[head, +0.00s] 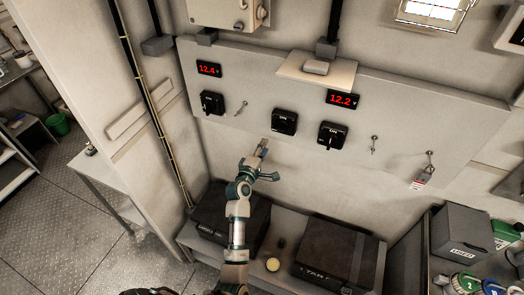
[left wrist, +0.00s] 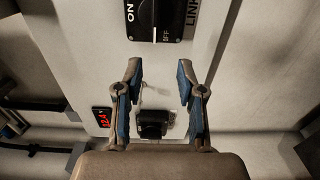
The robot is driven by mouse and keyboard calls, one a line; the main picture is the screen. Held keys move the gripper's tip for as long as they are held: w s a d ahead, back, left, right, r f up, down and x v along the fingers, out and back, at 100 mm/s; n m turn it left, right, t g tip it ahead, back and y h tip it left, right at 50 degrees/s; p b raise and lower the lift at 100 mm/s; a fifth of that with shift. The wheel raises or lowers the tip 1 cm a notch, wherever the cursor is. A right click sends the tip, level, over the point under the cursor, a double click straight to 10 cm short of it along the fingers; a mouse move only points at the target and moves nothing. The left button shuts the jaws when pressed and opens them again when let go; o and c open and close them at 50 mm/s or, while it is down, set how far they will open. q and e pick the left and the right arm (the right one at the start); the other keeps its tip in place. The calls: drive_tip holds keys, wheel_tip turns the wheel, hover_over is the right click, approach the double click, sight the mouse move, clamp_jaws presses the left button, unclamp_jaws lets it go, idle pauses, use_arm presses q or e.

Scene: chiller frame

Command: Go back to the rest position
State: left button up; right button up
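My left gripper (head: 268,163) is in front of the lower part of the grey wall panel (head: 265,80) in the head view, below the middle black switch (head: 284,122). Its two fingers are spread with nothing between them. In the left wrist view the same gripper (left wrist: 160,75) has blue-padded fingers wide apart. A black ON/OFF switch marked LINK (left wrist: 165,14) lies beyond the fingertips, cut by the top edge. Another black switch (left wrist: 152,124) shows between the fingers, with a red display (left wrist: 101,118) beside it. My right gripper is in neither view.
The panel also carries a left switch (head: 212,103), a right switch (head: 332,135) and a tagged padlock (head: 424,176). Two dark battery boxes, left (head: 228,217) and right (head: 340,252), stand on a low shelf under it. A grey box (head: 462,232) is at lower right. Open floor (head: 75,235) is at left.

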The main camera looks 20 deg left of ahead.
use_arm(q)
drive_tip(key=shift+s, duration=0.7)
drive_tip(key=shift+f, duration=0.1)
